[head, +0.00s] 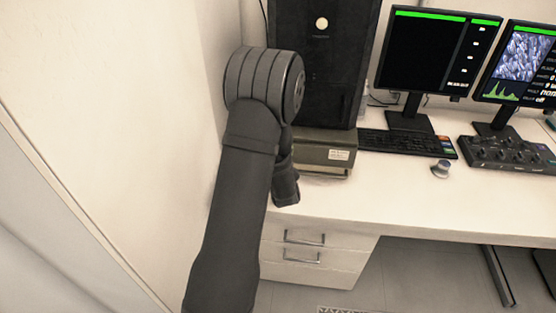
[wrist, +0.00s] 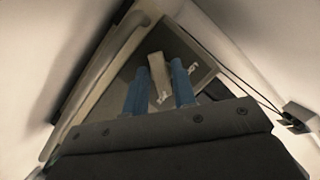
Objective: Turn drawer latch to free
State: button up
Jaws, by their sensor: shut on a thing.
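In the wrist view, my gripper (wrist: 159,66) has its two blue fingers on either side of a narrow beige bar, which looks like the drawer latch (wrist: 160,82). The fingers are shut on it. The bar lies in front of a grey panel with a small white label. The head view shows a grey box (head: 326,153) with a similar label under the black tower, at the back left of the desk. My arm hides the left part of this box and my fingertips there, so the latch is not visible in that view.
A black computer tower (head: 322,65) stands above the box, and a wall (head: 180,100) is close on the left. White drawers (head: 305,255) are below the desk (head: 380,195), whose front is clear.

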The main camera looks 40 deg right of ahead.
jog(key=shift+d+m+t, duration=0.1)
jog(key=shift+m+t, duration=0.3)
jog(key=shift+m, duration=0.3)
jog(key=o, duration=1)
jog(key=v, duration=1.7)
jog(key=shift+s+d+r, duration=0.15)
jog(key=shift+s, duration=0.15)
